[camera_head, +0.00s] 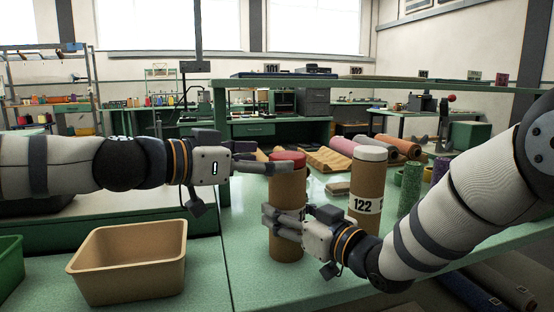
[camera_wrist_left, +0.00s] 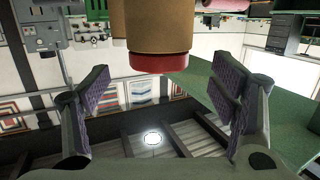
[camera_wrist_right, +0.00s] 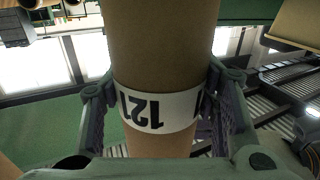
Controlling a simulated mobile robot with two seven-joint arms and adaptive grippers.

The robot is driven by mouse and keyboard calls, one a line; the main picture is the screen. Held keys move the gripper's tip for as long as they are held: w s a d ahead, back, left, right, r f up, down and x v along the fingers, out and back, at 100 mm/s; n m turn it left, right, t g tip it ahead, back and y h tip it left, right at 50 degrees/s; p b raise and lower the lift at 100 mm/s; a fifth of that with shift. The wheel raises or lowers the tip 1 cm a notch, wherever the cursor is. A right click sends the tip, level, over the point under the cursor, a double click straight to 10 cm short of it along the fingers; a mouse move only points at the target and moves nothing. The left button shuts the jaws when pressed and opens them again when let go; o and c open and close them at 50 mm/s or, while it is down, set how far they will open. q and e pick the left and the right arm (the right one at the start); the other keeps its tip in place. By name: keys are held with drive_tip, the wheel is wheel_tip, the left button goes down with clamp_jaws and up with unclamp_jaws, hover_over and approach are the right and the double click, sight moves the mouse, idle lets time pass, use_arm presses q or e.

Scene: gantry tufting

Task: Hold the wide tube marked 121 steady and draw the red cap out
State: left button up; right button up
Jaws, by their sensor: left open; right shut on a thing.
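The wide brown tube marked 121 (camera_head: 287,200) stands upright on the green table in the head view. Its white label 121 (camera_wrist_right: 152,110) shows upside down in the right wrist view. My right gripper (camera_head: 283,222) is shut around the tube at label height, a finger on each side. The red cap (camera_head: 288,158) sits in the tube's top; its red rim also shows in the left wrist view (camera_wrist_left: 160,63). My left gripper (camera_head: 248,160) is open at cap height, just left of the cap. In the left wrist view the cap lies ahead of the spread fingers, with nothing between them.
A brown tube marked 122 (camera_head: 367,190) with a white cap stands right of tube 121. A green speckled roll (camera_head: 410,188) stands further right. An empty tan bin (camera_head: 130,262) is at the front left. Rolled textiles (camera_head: 362,150) lie behind. The tabletop front is clear.

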sight(288, 154)
use_arm(q)
drive_tip(key=x, duration=0.5)
drive_tip(key=shift+w+d, duration=0.2)
drive_tip(key=shift+d, duration=0.1)
drive_tip(key=c, duration=1.4)
drive_tip(key=shift+r, duration=1.6)
use_arm(e)
drive_tip(key=o, duration=1.3)
